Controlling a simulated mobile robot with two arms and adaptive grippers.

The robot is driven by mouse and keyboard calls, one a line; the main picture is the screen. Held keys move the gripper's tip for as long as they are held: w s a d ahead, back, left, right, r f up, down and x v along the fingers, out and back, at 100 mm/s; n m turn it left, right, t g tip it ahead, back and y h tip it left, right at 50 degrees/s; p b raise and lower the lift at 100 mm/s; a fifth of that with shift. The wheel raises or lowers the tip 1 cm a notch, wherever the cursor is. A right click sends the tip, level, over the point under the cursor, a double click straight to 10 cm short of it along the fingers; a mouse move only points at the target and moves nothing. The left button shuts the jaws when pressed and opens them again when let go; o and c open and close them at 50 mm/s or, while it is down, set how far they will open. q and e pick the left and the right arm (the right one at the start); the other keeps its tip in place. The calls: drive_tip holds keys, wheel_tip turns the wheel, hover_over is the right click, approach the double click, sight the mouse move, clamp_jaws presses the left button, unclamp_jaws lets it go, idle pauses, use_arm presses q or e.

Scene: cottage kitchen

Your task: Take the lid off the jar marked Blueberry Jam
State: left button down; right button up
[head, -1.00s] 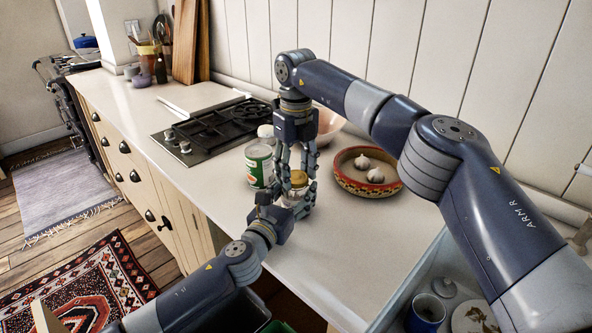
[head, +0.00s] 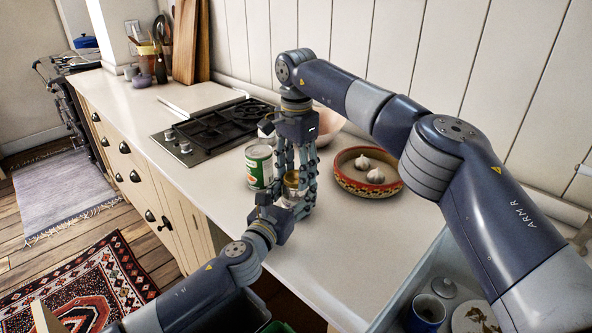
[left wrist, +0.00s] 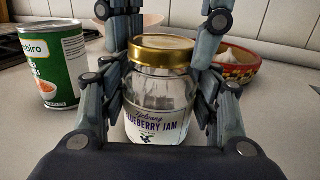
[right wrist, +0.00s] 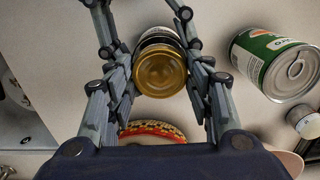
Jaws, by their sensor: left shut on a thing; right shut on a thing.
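The jar marked Blueberry Jam (left wrist: 155,118) stands upright on the counter, clear glass with a white label. Its gold lid (left wrist: 162,48) sits on top of it. In the head view the lid (head: 291,177) is partly hidden by fingers. My left gripper (head: 280,207) comes in low from the front left and is shut around the jar's body. My right gripper (head: 292,172) reaches down from above and is shut on the lid. In the right wrist view the round lid (right wrist: 160,71) shows between its fingers.
A green can (head: 259,166) stands just left of the jar. A patterned bowl (head: 345,182) with garlic is to the right, and a pale bowl (head: 328,122) is behind. The hob (head: 215,131) lies at the left. The counter in front right is clear.

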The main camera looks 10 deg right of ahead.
sight(296, 177)
use_arm(q)
drive_tip(key=shift+f, duration=0.1)
use_arm(e)
drive_tip(key=n, duration=0.5)
drive_tip(key=shift+s+a+f, duration=0.1)
idle(0.4)
drive_tip(key=shift+r, duration=1.15)
drive_tip(key=shift+r, duration=0.15)
drive_tip(key=shift+r, duration=1.9)
use_arm(q)
drive_tip(key=shift+c, duration=2.4)
unclamp_jaws()
use_arm(e)
drive_tip(key=shift+f, duration=0.1)
